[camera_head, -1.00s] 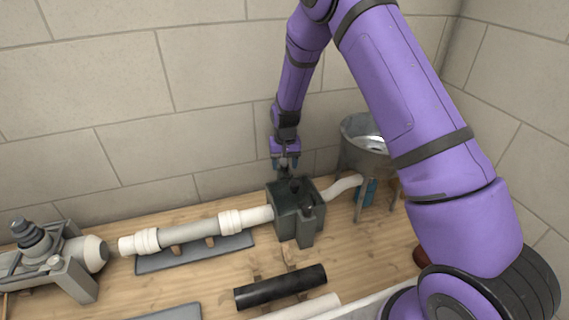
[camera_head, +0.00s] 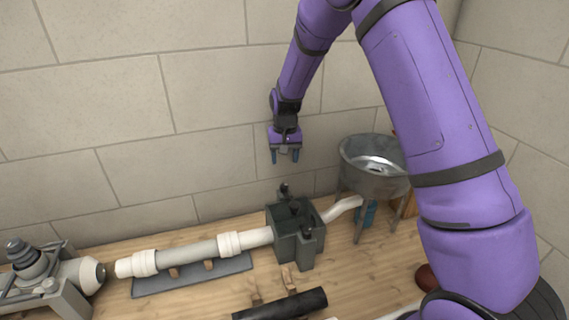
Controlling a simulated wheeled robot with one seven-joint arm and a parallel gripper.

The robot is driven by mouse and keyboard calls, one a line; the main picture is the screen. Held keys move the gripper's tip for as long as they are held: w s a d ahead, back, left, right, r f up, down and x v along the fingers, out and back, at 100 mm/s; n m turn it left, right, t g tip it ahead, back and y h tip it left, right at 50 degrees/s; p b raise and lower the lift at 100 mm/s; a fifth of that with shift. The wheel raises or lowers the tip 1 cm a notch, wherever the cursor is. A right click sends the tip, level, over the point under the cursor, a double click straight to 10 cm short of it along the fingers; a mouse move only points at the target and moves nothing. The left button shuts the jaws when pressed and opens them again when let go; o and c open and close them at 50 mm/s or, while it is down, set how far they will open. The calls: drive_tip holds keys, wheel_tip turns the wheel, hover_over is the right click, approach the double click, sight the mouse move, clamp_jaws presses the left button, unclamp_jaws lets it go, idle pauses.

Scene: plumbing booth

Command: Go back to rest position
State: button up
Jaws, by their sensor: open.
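My gripper (camera_head: 285,156) hangs from the purple arm in front of the block wall, fingers pointing down. Its two fingers are apart with nothing between them. It is above the dark box-shaped fitting (camera_head: 283,247) on the wooden table, clear of it. The fitting has dark knobs on its top, and one knob (camera_head: 284,190) stands at its back edge, below my gripper.
A white and grey pipe (camera_head: 190,253) runs left from the fitting over a grey mat. A metal basin (camera_head: 374,165) on legs stands right. A grey machine (camera_head: 45,278) is at far left. A black tube (camera_head: 281,305) lies in front. The wall (camera_head: 120,100) is close behind.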

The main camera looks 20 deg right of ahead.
idle(0.4)
drive_tip(key=s+d+r+n+t, duration=0.1)
drive_tip(key=s+d+r, duration=0.1)
drive_tip(key=s+r, duration=0.75)
drive_tip(key=s+d+r+t, duration=0.1)
drive_tip(key=s+d+r, duration=0.1)
drive_tip(key=s+r, duration=0.8)
drive_tip(key=s+d+r+t, duration=0.1)
drive_tip(key=s+r, duration=0.1)
drive_tip(key=s, duration=0.4)
drive_tip(key=s+r+t, duration=0.1)
drive_tip(key=s+r, duration=0.2)
drive_tip(key=s, duration=0.4)
drive_tip(key=s+d+r+n+t, duration=0.1)
drive_tip(key=s+r, duration=0.2)
drive_tip(key=s, duration=0.3)
drive_tip(key=shift+s+d, duration=0.3)
drive_tip(key=shift+s, duration=0.05)
drive_tip(key=shift+r, duration=0.1)
